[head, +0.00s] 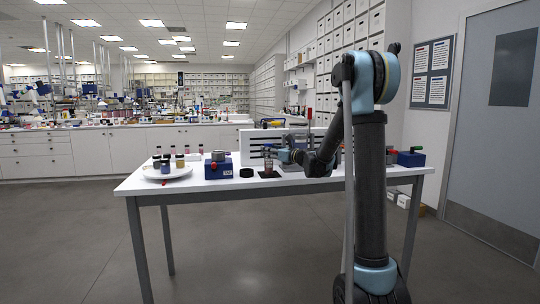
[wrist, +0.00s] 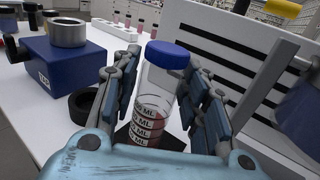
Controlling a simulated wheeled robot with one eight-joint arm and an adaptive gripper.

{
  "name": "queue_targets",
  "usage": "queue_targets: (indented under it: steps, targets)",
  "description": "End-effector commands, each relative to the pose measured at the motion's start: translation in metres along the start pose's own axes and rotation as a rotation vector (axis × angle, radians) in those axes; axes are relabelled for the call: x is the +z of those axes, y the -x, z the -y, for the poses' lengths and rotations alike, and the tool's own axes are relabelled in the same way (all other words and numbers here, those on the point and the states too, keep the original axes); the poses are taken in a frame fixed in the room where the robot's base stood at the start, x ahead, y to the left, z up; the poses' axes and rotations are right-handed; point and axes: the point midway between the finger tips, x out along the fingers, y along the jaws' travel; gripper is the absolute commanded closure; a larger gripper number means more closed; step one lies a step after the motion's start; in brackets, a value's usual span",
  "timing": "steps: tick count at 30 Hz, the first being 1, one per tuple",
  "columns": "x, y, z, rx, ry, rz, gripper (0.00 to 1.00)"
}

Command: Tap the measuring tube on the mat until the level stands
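The measuring tube (wrist: 155,90) is clear, with a blue cap, black ML marks and reddish contents in its lower part. In the head view the tube is small, at the tip of my gripper (head: 270,157), over the dark mat (head: 269,174). The mat also shows in the wrist view (wrist: 172,143) around the tube. I cannot tell whether the tube touches the mat. How even the level is cannot be made out.
A blue device (head: 218,168) with a metal cup on top and a black ring (head: 246,173) stand left of the mat. A white round tray (head: 167,174) with several jars is farther left. A white slotted panel (wrist: 235,45) stands close behind on the right.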

Motion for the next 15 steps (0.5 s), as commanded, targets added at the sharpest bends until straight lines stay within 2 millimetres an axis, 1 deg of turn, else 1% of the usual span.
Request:
queue_targets:
  steps: [9,15]
  targets:
    - [-0.0008,-0.0001,0.0001,0.0,0.0,0.0,0.59]
    - [-0.0098,-0.0003,0.0003,0.0,0.0,0.0,0.59]
